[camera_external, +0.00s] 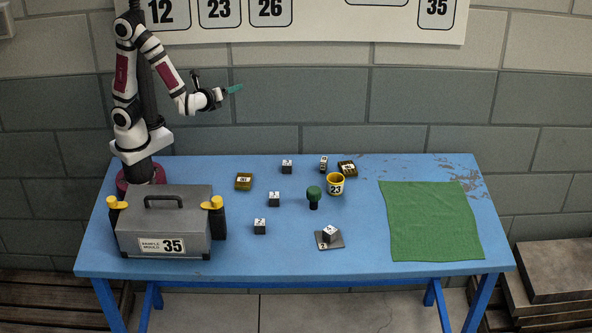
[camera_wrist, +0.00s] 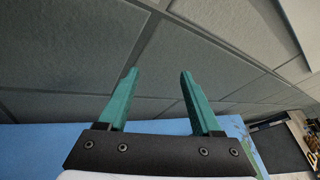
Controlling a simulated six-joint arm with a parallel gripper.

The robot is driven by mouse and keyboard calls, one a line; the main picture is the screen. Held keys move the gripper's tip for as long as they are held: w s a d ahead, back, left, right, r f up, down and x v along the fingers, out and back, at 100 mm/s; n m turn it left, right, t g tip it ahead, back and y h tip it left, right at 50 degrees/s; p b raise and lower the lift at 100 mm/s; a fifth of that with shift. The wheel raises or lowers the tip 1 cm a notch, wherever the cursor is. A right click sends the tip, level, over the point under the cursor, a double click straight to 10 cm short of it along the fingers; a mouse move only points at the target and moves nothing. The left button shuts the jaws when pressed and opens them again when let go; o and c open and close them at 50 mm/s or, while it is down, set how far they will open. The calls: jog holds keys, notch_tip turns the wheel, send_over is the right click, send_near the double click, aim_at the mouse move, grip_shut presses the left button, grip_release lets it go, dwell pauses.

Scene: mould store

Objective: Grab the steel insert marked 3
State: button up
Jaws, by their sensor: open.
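Several small dark steel inserts with white labels stand on the blue table in the external view: one at the back (camera_external: 287,167), a narrower-looking one to its right (camera_external: 323,163), one nearer the middle (camera_external: 274,200), one toward the front (camera_external: 260,227), and one on a grey plate (camera_external: 330,234). Their marks are too small to read, so I cannot tell which is 3. My gripper (camera_external: 236,89) is high above the table's back left, apart from everything. In the wrist view my gripper (camera_wrist: 160,72) has its green fingers spread, with nothing between them.
A grey case marked 35 (camera_external: 190,222) stands front left. A green cloth (camera_external: 430,220) lies flat at right.

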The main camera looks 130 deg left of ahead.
jog(key=w+a+f+m+t+y, duration=0.2)
jog(key=w+a+f+m+t, duration=0.15)
jog(key=a, duration=0.25)
jog(key=m+t+h, duration=0.6)
jog(key=m+t, duration=0.3)
send_near(283, 163)
jog(key=x, duration=0.3)
jog(key=shift+f+g, duration=0.15)
jog(key=shift+g, duration=0.1)
jog(key=x, duration=0.7)
jog(key=shift+d, duration=0.1)
grip_shut()
jog(key=shift+s, duration=0.1)
